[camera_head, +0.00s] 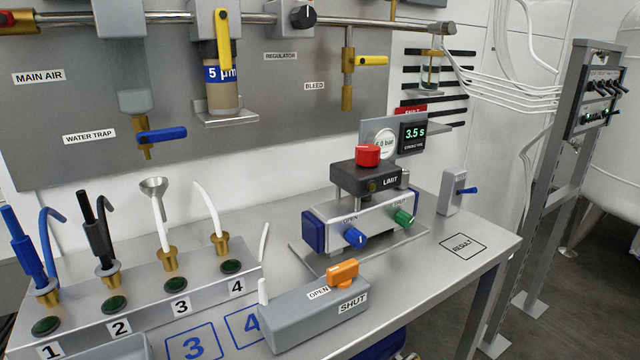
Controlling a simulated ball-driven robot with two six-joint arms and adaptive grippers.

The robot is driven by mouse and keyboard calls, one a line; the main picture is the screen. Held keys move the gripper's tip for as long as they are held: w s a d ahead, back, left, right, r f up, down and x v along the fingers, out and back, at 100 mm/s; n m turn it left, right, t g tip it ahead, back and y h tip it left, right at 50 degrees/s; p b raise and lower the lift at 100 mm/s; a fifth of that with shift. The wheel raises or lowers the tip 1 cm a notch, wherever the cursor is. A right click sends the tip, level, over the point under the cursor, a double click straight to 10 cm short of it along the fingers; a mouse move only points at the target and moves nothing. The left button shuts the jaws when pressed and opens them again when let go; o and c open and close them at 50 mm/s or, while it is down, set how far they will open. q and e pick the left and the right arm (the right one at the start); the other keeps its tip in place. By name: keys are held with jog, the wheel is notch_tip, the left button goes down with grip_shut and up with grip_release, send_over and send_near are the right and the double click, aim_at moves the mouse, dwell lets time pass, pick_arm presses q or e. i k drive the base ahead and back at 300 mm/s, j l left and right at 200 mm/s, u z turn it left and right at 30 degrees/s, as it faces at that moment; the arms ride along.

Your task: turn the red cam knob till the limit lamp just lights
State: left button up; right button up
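The red cam knob (368,155) sits on top of a dark block labelled LIMIT (349,177). A small round spot on the block's front, left of the label, may be the limit lamp; it is too small to tell whether it is lit. The block stands on posts above a silver valve body (374,216) with a blue fitting (355,237) under OPEN and a green fitting (403,217) at the right. Neither of my grippers shows in this view, and nothing touches the red knob.
A gauge and a 3.5 s display (414,136) stand behind the block. A grey box with an orange lever (343,272) lies in front. Numbered tube stations (140,300) fill the left. The bench around RESULT (463,245) is clear.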

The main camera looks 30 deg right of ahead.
aim_at(367, 155)
jog(key=z, duration=0.35)
jog(key=k+z, duration=0.15)
jog(key=z, duration=0.25)
jog(key=k+z, duration=0.2)
jog(key=z, duration=0.25)
jog(key=k+z, duration=0.15)
jog(key=z, duration=0.25)
